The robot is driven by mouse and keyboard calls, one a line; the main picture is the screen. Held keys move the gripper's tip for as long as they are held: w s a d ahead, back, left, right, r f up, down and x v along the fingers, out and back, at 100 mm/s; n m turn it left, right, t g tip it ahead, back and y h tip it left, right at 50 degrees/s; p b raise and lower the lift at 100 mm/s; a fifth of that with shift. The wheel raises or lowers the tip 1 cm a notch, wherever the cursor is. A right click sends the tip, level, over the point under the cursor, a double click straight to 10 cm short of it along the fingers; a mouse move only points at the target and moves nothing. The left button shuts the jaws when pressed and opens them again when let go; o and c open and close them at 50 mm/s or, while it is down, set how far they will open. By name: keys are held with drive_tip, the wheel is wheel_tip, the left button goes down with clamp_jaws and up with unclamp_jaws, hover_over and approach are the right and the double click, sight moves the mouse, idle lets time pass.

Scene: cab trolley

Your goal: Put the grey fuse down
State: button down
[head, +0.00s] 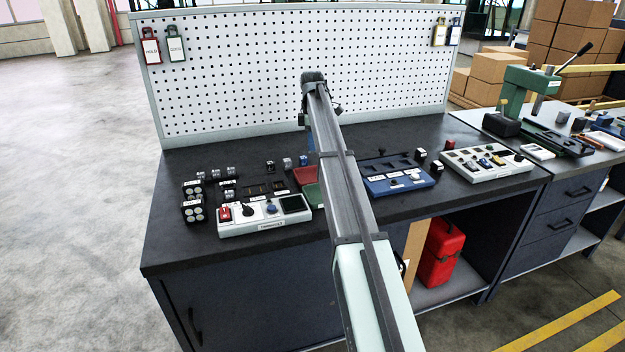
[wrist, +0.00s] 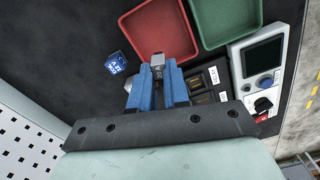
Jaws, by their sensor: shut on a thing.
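My gripper (wrist: 157,85) has its blue fingers shut on the grey fuse (wrist: 157,61), whose grey top shows between the fingertips. The fuse is over the dark bench top, by the near edge of the red tray (wrist: 150,32). I cannot tell whether it touches the bench. A green tray (wrist: 224,22) lies beside the red one. A dark fuse holder (wrist: 212,78) with slots is to the right of the fingers. In the head view my arm hides most of the gripper and I cannot make out the held fuse.
A blue labelled cube (wrist: 116,63) stands left of the fingers. A control box (head: 264,217) with a screen and knobs sits at the bench front. A blue tray (head: 398,184) lies right of my arm. A white pegboard (head: 230,75) closes the back.

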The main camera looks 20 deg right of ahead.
drive_tip(key=shift+s+n, duration=0.2)
drive_tip(key=shift+n, duration=0.5)
drive_tip(key=shift+f+n, duration=0.15)
drive_tip(key=shift+n, duration=0.75)
drive_tip(key=shift+f, duration=4.9)
drive_tip(key=shift+f, duration=0.15)
drive_tip(key=c, duration=1.1)
unclamp_jaws()
wheel_tip(320, 180, up, 12)
drive_tip(key=shift+r, duration=0.15)
